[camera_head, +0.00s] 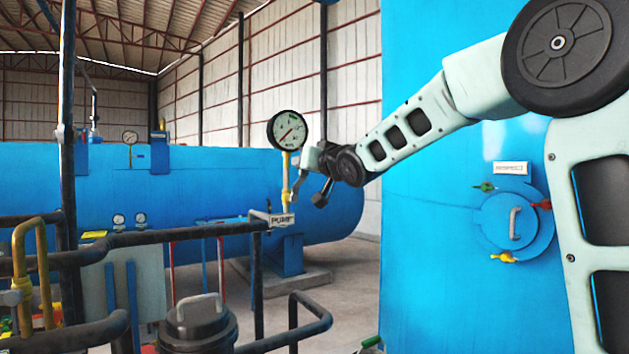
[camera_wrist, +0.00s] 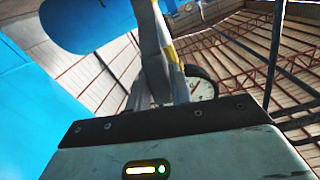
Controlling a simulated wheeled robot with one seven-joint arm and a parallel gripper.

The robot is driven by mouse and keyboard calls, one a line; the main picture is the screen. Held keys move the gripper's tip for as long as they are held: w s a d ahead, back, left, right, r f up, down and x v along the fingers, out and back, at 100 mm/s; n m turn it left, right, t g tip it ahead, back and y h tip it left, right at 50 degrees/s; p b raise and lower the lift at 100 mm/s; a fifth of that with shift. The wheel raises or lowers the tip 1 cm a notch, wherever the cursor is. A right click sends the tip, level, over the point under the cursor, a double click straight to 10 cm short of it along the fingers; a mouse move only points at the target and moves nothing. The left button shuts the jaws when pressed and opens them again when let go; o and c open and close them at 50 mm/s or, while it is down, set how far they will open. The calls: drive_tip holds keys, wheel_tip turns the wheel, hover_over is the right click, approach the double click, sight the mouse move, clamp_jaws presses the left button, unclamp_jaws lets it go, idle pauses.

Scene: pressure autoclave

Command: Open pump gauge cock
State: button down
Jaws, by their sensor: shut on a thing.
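The pump gauge (camera_head: 287,130) is a round white dial with a dark rim on top of a thin upright yellow pipe (camera_head: 286,170). A plate marked PUMP (camera_head: 281,219) is at the pipe's foot. My gripper (camera_head: 296,183) is at the right side of this pipe, just below the dial, shut on the cock's handle. The handle is small and mostly hidden by the fingers, so its angle cannot be told. In the wrist view my fingers (camera_wrist: 162,75) close together near a yellow part (camera_wrist: 171,52), with the gauge (camera_wrist: 203,85) partly showing behind them.
Dark pipe railings (camera_head: 150,238) and a lidded grey pot (camera_head: 198,322) stand in front at the left. A blue horizontal tank (camera_head: 220,180) lies behind the gauge. A large blue cabinet (camera_head: 430,250) with a round hatch (camera_head: 513,222) fills the right. Open floor shows between.

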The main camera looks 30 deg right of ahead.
drive_tip(key=shift+a+n+b, duration=0.95)
drive_tip(key=shift+n+b, duration=0.15)
drive_tip(key=shift+b, duration=0.1)
drive_tip(key=c, duration=1.2)
unclamp_jaws()
drive_tip(key=shift+c, duration=0.2)
drive_tip(key=shift+s+r, duration=0.1)
drive_tip(key=s+p, duration=1.4)
drive_tip(key=s, duration=0.3)
drive_tip(key=shift+s+d+p, duration=0.15)
drive_tip(key=shift+d+p, duration=0.15)
drive_tip(key=shift+p, duration=0.05)
